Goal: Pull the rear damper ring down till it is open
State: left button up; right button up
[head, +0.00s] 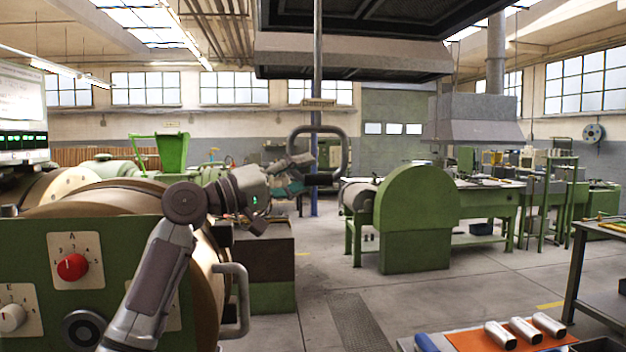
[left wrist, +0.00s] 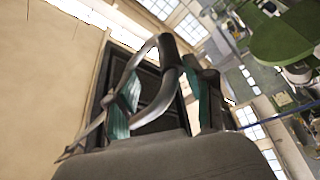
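The damper ring (head: 345,152), a dark grey rounded loop, hangs under the large hood in the head view, below a small lettered sign (head: 318,102). It is the only such ring I see. My left gripper (head: 300,178), with teal finger pads, is at the ring's lower left part. In the left wrist view the gripper's fingers (left wrist: 163,95) stand apart. The ring's tube (left wrist: 168,65) passes between them, and I see no firm grip on it. Whether a pad touches the tube is unclear. My right gripper is in neither view.
A green machine with a red knob (head: 72,267) fills the near left, beside my left arm. A green rounded machine (head: 418,215) stands right of the ring. Metal cylinders (head: 525,330) lie on an orange mat at lower right.

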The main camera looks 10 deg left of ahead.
pick_arm(q)
jog(key=b+v, duration=0.4)
jog(key=v, duration=0.8)
dwell(0.6)
jog(key=shift+s+d, duration=0.1)
dwell(0.3)
